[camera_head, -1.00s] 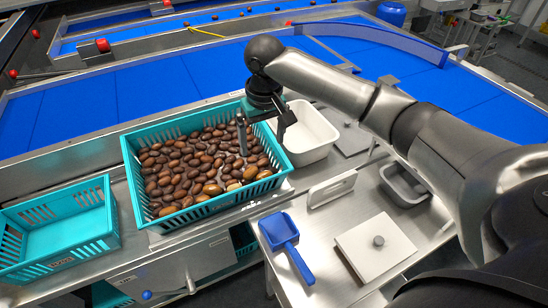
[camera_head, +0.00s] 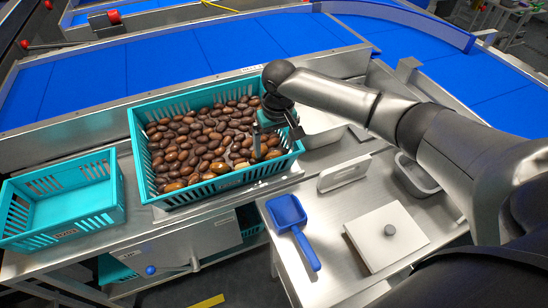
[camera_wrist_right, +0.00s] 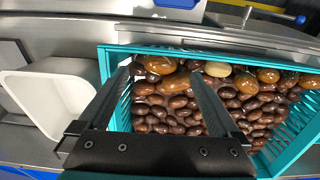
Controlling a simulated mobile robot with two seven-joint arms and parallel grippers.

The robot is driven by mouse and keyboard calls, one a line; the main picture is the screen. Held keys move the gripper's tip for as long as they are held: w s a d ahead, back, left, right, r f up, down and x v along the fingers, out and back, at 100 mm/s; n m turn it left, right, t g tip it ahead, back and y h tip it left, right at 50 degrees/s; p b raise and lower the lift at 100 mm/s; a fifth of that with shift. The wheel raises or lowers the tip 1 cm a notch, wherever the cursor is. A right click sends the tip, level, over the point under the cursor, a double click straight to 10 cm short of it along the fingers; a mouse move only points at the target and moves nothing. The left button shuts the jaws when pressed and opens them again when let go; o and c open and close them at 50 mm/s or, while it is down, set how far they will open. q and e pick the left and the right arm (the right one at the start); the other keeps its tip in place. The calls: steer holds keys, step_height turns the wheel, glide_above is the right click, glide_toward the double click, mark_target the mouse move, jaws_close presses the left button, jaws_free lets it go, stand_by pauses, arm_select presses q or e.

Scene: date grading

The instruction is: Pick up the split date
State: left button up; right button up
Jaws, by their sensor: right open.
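The teal crate (camera_head: 137,150) holds many brown dates (camera_head: 200,130), mostly dark, with lighter amber ones along its near side. My right gripper (camera_head: 256,146) is over the crate's right part, pointing down, its fingers low among or just above the dates. In the right wrist view the open gripper (camera_wrist_right: 165,70) has a glossy amber date (camera_wrist_right: 160,65) showing between its fingertips, not visibly gripped. A paler tan date (camera_wrist_right: 217,69) lies just right of the right fingertip. I cannot tell for sure which date is split. My left gripper is not in view.
An empty teal crate (camera_head: 117,190) stands at the left. A white tub (camera_head: 318,137) is right of the date crate, partly behind my arm. A blue scoop (camera_head: 288,212) and a pale lidded plate (camera_head: 410,246) lie on the steel bench. A blue conveyor (camera_head: 170,62) runs behind.

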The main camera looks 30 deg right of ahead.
mark_target(274, 154)
step_height(274, 154, down, 4)
steer(key=shift+r+b, duration=0.1)
steer(key=shift+b, duration=0.3)
steer(key=c, duration=0.9)
